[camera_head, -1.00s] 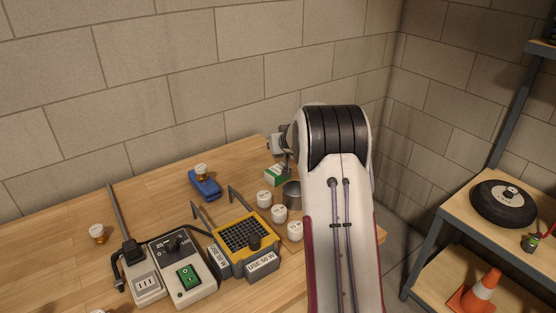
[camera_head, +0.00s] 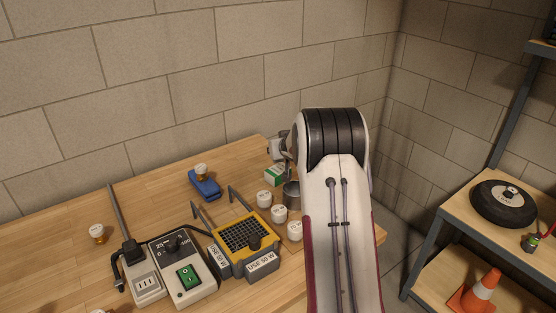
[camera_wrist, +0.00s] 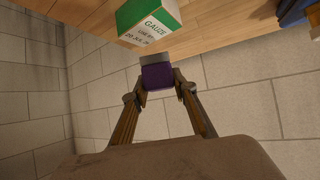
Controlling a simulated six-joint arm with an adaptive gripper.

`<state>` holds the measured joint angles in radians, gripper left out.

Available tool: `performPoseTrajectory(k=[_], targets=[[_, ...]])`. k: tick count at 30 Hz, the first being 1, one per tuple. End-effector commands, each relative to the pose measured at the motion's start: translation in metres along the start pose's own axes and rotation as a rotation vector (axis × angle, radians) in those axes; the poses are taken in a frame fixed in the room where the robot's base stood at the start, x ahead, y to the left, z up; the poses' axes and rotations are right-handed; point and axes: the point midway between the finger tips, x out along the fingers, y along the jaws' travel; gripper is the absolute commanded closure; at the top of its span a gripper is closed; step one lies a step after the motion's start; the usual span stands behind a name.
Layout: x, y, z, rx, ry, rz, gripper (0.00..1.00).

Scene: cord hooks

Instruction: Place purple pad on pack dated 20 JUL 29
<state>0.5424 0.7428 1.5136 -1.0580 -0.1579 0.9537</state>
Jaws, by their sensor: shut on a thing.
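My gripper (camera_wrist: 159,84) is shut on the purple pad (camera_wrist: 158,78), a small dark purple block between its two fingertips in the wrist view. A grey piece shows right above the purple face; I cannot tell whether it belongs to the pad. The pack (camera_wrist: 150,24) is a green and white box marked GAUZE, USE BY 20 JUL 29. It lies just beyond the pad in the wrist view, and the two look apart. In the head view the pack (camera_head: 275,177) sits on the bench left of my arm. The pad is not discernible there.
A metal cup (camera_head: 292,194) and several white-topped jars stand near the pack. A yellow-framed grid device (camera_head: 245,238) with upright hooks, a switch box (camera_head: 183,270) and a blue block (camera_head: 204,186) with an amber jar are further left. The bench's back left is mostly clear.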

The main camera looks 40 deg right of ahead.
Motion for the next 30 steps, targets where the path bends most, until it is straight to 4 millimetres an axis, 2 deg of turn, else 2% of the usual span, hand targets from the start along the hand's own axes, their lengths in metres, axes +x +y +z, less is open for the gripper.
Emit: performPoseTrajectory(k=[18,30], targets=[[0.018,0.000,0.027,0.001,-0.001,0.000,0.94],[0.022,0.001,0.032,-0.001,0.001,0.002,0.94]])
